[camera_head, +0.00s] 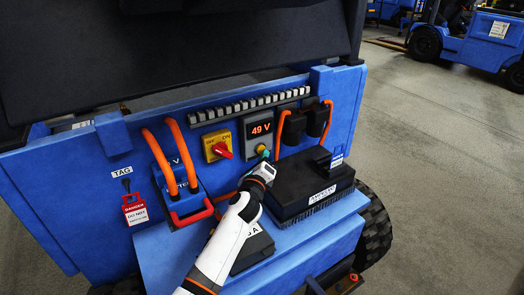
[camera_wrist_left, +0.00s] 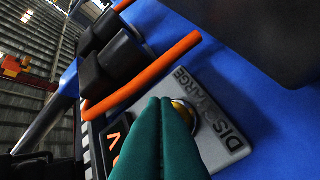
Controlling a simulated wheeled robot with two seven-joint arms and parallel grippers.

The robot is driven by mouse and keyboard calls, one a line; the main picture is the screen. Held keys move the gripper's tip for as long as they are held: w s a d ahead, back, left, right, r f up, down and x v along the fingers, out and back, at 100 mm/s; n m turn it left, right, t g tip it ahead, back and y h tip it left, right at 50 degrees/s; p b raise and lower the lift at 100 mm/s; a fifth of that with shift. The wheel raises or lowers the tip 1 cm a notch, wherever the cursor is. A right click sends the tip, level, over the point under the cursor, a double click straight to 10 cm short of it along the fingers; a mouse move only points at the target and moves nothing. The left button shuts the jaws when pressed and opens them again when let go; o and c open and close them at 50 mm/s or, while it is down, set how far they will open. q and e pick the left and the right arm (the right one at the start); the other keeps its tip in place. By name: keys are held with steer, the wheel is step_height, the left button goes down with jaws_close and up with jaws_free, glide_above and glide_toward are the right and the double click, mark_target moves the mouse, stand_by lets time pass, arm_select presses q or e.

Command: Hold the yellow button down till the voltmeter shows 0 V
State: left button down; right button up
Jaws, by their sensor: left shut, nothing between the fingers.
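The voltmeter (camera_head: 261,128) on the blue panel reads 49 V in red digits. The yellow button (camera_head: 261,148) is just below it on the same grey plate. In the left wrist view the yellow button (camera_wrist_left: 187,113) is partly hidden behind my fingers, near the word DISCHARGE. My left gripper (camera_head: 266,157) is right in front of the button. Its green fingers (camera_wrist_left: 163,108) are shut together and empty, with the tips over or beside the button. I cannot tell whether they touch it. My right gripper is in neither view.
A red-handled yellow switch (camera_head: 217,146) is left of the voltmeter. Orange cables (camera_head: 159,155) and a plug (camera_head: 182,192) sit farther left. A black box (camera_head: 312,187) stands right of my gripper, under the black connectors (camera_head: 306,120). A red danger tag (camera_head: 135,209) hangs at left.

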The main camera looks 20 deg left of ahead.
arm_select(q)
steer(key=shift+w+a, duration=0.15)
steer(key=shift+a, duration=0.1)
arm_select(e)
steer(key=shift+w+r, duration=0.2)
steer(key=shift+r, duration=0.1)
arm_select(q)
steer(key=shift+w+a, duration=0.2)
stand_by(0.8)
